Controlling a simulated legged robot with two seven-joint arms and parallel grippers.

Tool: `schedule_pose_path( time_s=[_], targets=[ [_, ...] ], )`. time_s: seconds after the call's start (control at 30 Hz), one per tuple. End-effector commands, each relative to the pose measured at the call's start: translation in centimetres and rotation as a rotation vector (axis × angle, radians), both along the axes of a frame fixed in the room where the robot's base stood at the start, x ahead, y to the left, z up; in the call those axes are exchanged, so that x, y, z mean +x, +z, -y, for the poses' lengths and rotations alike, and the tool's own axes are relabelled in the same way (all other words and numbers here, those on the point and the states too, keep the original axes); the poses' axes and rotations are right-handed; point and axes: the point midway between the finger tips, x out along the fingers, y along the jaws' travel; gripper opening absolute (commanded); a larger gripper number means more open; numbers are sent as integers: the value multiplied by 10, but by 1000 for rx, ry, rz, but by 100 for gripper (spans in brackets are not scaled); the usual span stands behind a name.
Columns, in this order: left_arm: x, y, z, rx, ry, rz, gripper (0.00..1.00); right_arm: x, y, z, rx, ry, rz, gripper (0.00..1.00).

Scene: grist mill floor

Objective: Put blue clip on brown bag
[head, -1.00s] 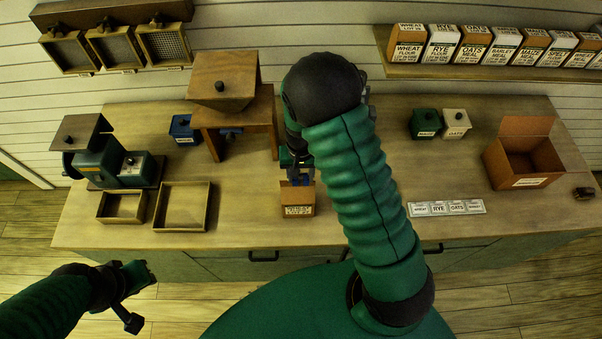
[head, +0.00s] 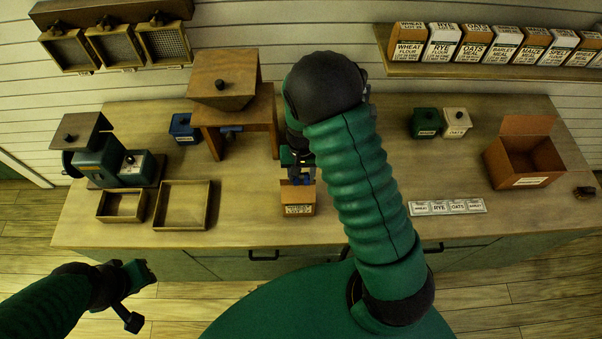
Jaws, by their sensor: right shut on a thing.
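The brown bag (head: 298,201), with a white label on its front, stands upright near the front edge of the counter, left of my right forearm. My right gripper (head: 299,175) points down just above the bag's top and is shut on the blue clip (head: 301,181). The clip is small and mostly hidden by the fingers. I cannot tell whether it touches the bag's top edge. My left gripper (head: 140,276) is low at the left, in front of the counter and far from the bag. Its fingers are too dark to read.
A label strip (head: 447,207) and an open cardboard box (head: 525,158) are at the right. Counter around the bag is clear.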

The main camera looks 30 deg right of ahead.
Motion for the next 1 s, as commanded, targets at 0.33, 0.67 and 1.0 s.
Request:
schedule_pose_path(
  time_s=[0.33, 0.67, 1.0],
  targets=[
    [0, -2, 0, 0, 0, 0, 27, 0, -3, 0, 0, 0, 0, 9],
    [0, -4, 0, 0, 0, 0, 27, 0, -6, -1, 0, 0, -2, 9],
    [0, -4, 0, 0, 0, 0, 27, -1, -8, -1, 1, 0, -6, 70]
  ],
)
